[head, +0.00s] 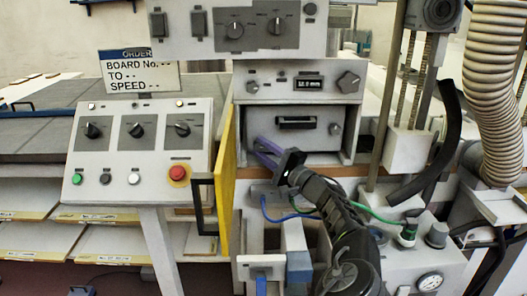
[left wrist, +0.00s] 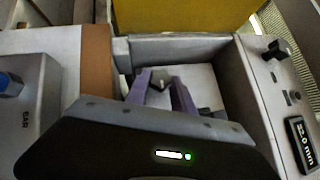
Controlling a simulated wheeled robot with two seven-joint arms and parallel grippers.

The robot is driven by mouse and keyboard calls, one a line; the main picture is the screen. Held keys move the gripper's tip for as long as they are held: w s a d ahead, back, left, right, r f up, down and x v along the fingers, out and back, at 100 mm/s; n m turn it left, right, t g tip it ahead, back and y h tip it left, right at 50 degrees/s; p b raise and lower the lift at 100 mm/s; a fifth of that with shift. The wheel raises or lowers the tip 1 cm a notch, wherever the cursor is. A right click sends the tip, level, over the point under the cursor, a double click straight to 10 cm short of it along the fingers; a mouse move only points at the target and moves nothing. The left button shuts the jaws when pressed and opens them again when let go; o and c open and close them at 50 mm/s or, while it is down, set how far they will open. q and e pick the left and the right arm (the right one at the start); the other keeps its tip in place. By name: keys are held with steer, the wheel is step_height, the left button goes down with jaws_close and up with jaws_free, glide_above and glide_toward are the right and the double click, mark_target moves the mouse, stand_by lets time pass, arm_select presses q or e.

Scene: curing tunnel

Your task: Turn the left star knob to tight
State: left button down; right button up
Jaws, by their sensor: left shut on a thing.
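My left gripper (head: 262,149) reaches into the open-fronted bay of the grey machine, at the bay's left side. Its two purple fingers also show in the left wrist view (left wrist: 160,86), shut around a small dark knob, the left star knob (left wrist: 158,80). In the head view the fingers hide this knob. Its marks and how far it is turned cannot be read. A similar knob, the right star knob (head: 335,128), is on the right of the same front panel, with a dark slot-like handle (head: 296,123) between. My right gripper is not in view.
An open yellow door (head: 226,180) with a black handle (head: 203,205) stands close left of the bay. Above the bay is a panel with a mm display (head: 309,84) and a large knob (head: 348,82). A control console (head: 138,150) stands at left; hoses hang at right.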

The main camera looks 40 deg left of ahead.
arm_select(q)
steer(key=c, duration=1.1)
jaws_free()
steer(key=v, duration=0.8)
steer(key=shift+b, duration=0.35)
steer(key=shift+a, duration=0.1)
